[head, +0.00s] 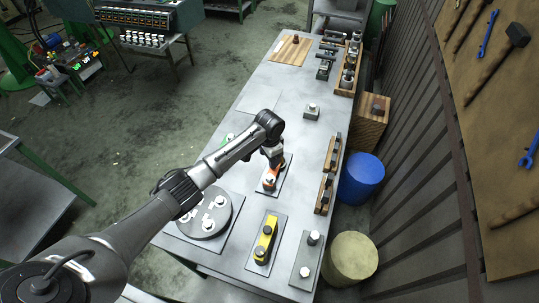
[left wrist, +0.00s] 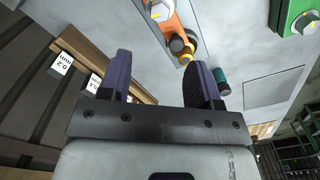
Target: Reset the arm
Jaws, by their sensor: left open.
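My left arm reaches in from the left in the head view. Its gripper (head: 275,163) hangs over the workbench (head: 258,98), close to an orange part (head: 269,184) on a dark plate. The gripper partly covers that part. In the left wrist view the two dark fingers (left wrist: 162,82) stand apart with nothing between them. The orange part (left wrist: 181,32) lies beyond the fingertips there, near a small teal cylinder (left wrist: 221,78). My right gripper is not in view.
A round grey disc (head: 221,216) with pale knobs, a yellow part (head: 264,240) and a grey plate (head: 305,262) fill the near end. Wooden racks (head: 325,194) line the right edge. A blue barrel (head: 361,179) stands beside it. The bench middle is mostly clear.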

